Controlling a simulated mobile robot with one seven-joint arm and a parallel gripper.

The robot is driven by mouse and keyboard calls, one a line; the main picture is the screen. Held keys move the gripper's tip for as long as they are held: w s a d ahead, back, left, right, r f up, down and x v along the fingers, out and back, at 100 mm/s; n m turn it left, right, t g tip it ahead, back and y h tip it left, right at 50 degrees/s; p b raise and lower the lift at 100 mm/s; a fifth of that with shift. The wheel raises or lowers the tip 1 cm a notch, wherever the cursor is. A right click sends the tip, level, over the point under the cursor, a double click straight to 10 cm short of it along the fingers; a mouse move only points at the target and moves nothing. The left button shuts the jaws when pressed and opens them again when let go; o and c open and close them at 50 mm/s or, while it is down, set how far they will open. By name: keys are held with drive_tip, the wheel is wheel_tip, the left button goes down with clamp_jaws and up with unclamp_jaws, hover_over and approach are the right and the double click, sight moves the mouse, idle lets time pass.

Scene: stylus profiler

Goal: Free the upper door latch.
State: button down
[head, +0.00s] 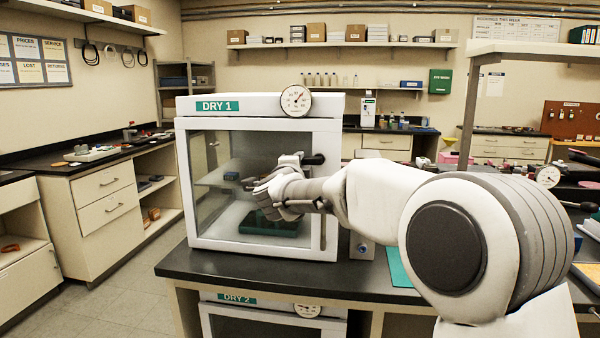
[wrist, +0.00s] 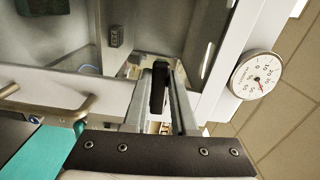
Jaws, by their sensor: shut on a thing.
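The white dry cabinet labelled DRY 1 (head: 185,215) stands on the dark bench with its glass door at the front. The upper door latch (head: 314,160) is a black lever near the door's upper right corner. My gripper (head: 297,162) is at that corner, beside the latch. In the wrist view my gripper (wrist: 160,105) has its two fingers closed around the black latch lever (wrist: 159,86). The door handle (wrist: 70,112) is a metal bar at the left of that view. My arm hides part of the door's right side.
A round dial gauge (head: 296,100) sits on the cabinet's top front edge, close to my gripper; it shows in the wrist view (wrist: 257,76). A second cabinet labelled DRY 2 (head: 237,298) is below the bench top. A teal mat (head: 398,268) lies right of the cabinet.

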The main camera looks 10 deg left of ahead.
drive_tip(key=shift+r+m, duration=0.3)
drive_tip(key=shift+m, duration=0.2)
drive_tip(key=c, duration=0.7)
unclamp_jaws()
drive_tip(key=shift+f, duration=0.1)
drive_tip(key=shift+s, duration=0.1)
drive_tip(key=s, duration=1.7)
drive_tip(key=shift+s+a, duration=0.1)
drive_tip(key=shift+a, duration=0.2)
